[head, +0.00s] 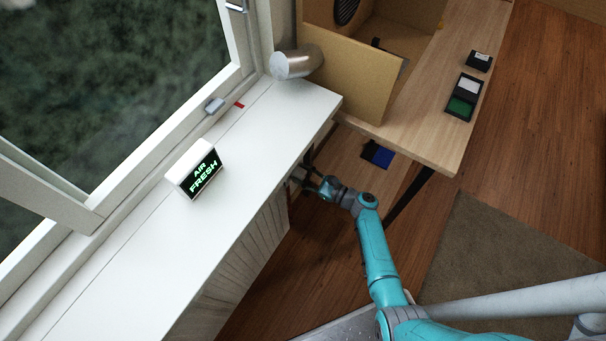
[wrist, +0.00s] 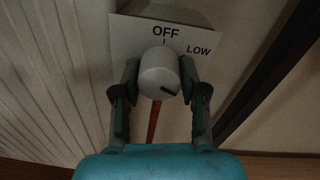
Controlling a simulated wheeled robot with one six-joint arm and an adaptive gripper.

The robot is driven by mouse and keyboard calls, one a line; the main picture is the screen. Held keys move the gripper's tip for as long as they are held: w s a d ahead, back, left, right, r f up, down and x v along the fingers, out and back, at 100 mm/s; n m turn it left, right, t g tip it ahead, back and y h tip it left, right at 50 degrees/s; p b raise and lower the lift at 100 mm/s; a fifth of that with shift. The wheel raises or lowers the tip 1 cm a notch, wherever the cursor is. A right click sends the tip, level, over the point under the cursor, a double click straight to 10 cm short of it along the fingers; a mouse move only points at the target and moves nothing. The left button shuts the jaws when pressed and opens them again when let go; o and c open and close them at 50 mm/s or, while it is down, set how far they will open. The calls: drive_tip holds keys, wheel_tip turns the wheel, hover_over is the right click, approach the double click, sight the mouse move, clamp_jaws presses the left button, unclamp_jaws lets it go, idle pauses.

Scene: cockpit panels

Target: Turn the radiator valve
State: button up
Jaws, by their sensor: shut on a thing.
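The radiator valve (wrist: 159,72) is a round, light grey knob with a dark mark on its face, at the upper middle of the wrist view. It sits on a white plate (wrist: 124,40) lettered OFF above the knob and LOW to its upper right. The dark mark lies at the knob's lower right. My gripper (wrist: 160,80) is shut on the knob, one finger on each side. In the head view my gripper (head: 299,180) reaches under the right edge of the white sill, where the knob is hard to make out.
A wooden desk (head: 440,105) with a cardboard box (head: 345,75) stands close beyond my arm. Ribbed panelling (wrist: 50,80) flanks the valve at left.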

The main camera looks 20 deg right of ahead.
drive_tip(key=shift+m, duration=0.8)
drive_tip(key=o, duration=1.1)
drive_tip(key=v, duration=1.2)
